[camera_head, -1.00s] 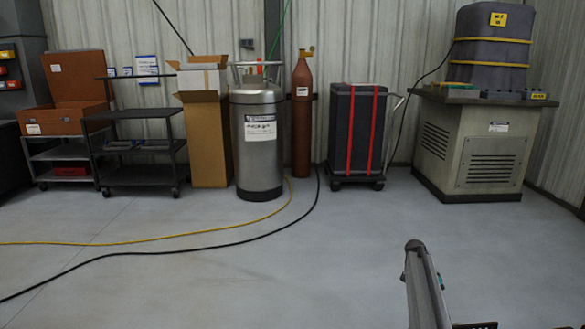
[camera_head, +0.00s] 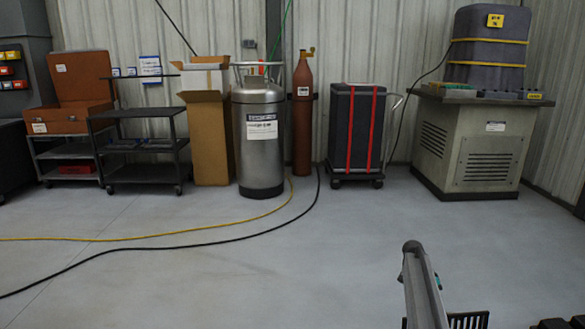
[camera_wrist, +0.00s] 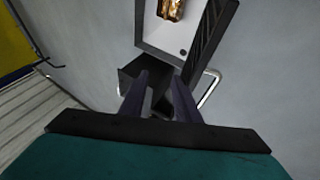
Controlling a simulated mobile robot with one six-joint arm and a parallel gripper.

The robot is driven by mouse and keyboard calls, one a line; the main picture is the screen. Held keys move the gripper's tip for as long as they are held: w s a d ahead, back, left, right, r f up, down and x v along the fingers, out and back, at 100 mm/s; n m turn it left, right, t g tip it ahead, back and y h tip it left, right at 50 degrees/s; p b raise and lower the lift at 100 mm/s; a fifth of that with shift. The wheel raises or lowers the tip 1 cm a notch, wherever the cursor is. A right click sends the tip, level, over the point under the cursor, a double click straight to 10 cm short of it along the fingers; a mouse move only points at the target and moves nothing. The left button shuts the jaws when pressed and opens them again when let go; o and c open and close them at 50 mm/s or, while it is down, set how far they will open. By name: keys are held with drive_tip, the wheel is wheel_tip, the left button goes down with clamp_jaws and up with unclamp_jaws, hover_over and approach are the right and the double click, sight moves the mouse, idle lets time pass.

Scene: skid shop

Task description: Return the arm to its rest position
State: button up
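My gripper (camera_wrist: 160,82) shows in the wrist view as two dark fingers with a clear gap between them. It is open, and I see nothing held in it. A dark box-like shape lies beyond the fingertips. My arm (camera_head: 424,288) rises into the bottom right of the head view. The gripper itself cannot be made out there.
In the wrist view, a light tray (camera_wrist: 153,32) holds a shiny brown-gold item (camera_wrist: 171,9), near a chrome handle (camera_wrist: 209,88). In the head view, a steel tank (camera_head: 258,160), a brown cylinder (camera_head: 302,120) and a black wheeled case (camera_head: 355,130) line the wall. Open floor lies before them.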

drive_tip(key=s+a+f+n+g+p, duration=0.1)
drive_tip(key=s+a+f+p, duration=0.25)
drive_tip(key=s+a, duration=0.35)
drive_tip(key=s+a+f+n+p, duration=0.2)
drive_tip(key=s+a+f+p, duration=0.15)
drive_tip(key=s+a, duration=0.35)
drive_tip(key=s+a+f+n+g+p, duration=0.1)
drive_tip(key=s+a+f+p, duration=0.25)
drive_tip(key=s+a, duration=0.3)
drive_tip(key=s+a+n+y+p, duration=0.1)
drive_tip(key=s+a+n, duration=0.3)
drive_tip(key=s, duration=0.5)
drive_tip(key=s+a+r+n+t+y+p, duration=0.1)
drive_tip(key=s+a+n, duration=0.3)
drive_tip(key=s, duration=0.6)
drive_tip(key=s+a+n+y+p, duration=0.2)
drive_tip(key=s+a+n+p, duration=0.1)
drive_tip(key=s+a, duration=0.4)
drive_tip(key=shift+s+a+r+n+t+y, duration=0.2)
drive_tip(key=shift+s+a+n+t+y, duration=0.15)
drive_tip(key=shift+s+n, duration=0.65)
drive_tip(key=shift+s, duration=0.4)
